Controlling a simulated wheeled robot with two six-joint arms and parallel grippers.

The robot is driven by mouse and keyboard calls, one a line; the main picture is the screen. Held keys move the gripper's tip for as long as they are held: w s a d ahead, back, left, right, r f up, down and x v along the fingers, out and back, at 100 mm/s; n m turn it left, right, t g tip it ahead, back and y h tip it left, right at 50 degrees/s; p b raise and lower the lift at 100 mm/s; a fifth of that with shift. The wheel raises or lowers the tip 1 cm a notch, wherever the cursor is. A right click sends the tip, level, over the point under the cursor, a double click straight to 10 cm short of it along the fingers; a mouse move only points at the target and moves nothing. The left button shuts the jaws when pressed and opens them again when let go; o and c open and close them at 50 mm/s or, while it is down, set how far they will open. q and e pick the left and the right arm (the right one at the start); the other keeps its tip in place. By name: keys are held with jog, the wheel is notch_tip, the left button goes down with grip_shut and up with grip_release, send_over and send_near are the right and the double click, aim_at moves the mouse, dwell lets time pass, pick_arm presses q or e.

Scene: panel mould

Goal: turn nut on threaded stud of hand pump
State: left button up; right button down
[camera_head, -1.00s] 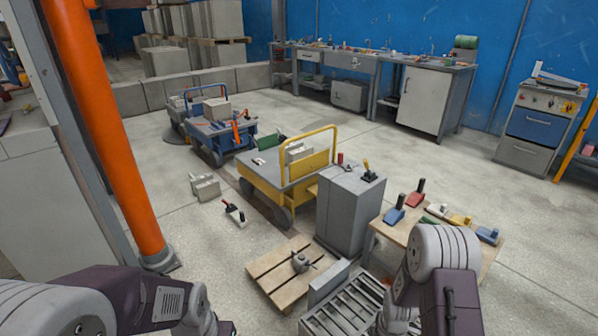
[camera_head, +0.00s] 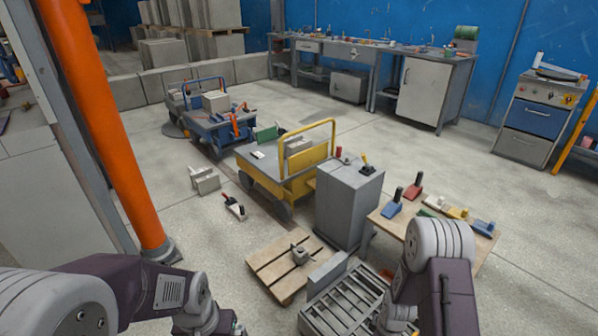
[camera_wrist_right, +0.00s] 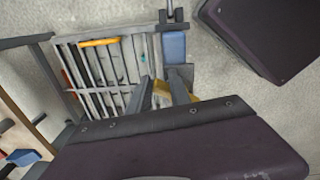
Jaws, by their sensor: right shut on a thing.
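In the right wrist view, the fingers of my right gripper (camera_wrist_right: 163,92) are close together, with a small yellow-orange piece (camera_wrist_right: 163,88) showing between them. They are over the lower right side of a slatted grey metal rack (camera_wrist_right: 84,70); I cannot tell whether the piece touches it. In the head view, my right arm hides part of the rack (camera_head: 335,303), and its fingers do not show. A small grey metal part (camera_head: 300,254) with a rounded body sits on a wooden pallet (camera_head: 268,262). I cannot make out a nut, stud or pump. My left gripper's fingers are not visible.
A grey cabinet (camera_head: 348,205) stands behind the rack, beside a yellow cart (camera_head: 270,172). A wooden table (camera_head: 400,225) with several coloured tools is at the right. An orange post (camera_head: 115,140) rises at the left.

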jog(key=s, duration=0.2)
jog(key=shift+s+a+f+m+g, duration=0.25)
jog(key=shift+s+a+m+g, duration=0.1)
jog(key=shift+s+m+g, duration=0.05)
jog(key=shift+s+f+m+b, duration=0.15)
jog(key=shift+f+m+b, duration=0.1)
jog(key=shift+m+b, duration=0.45)
jog(key=shift+s+r+m, duration=0.1)
jog(key=shift+s+m, duration=0.05)
jog(key=shift+m, duration=0.25)
jog(key=shift+r, duration=0.15)
jog(key=shift+s+a+f+m+b, duration=0.1)
jog(key=shift+s+f+m+b, duration=0.1)
jog(key=shift+m+b, duration=0.3)
jog(key=shift+s+a+f+m+b, duration=0.15)
jog(key=shift+m+b, duration=0.1)
jog(key=shift+m, duration=0.45)
jog(key=shift+s+a+r+m, duration=0.15)
jog(key=shift+r+m, duration=0.1)
jog(key=shift+m, duration=0.25)
jog(key=m, duration=0.2)
jog(key=a+m, duration=0.1)
jog(key=shift+a+r+m+b, duration=0.3)
jog(key=shift+r+m, duration=0.1)
jog(key=c, duration=1.7)
grip_release()
jog(key=shift+d, duration=0.1)
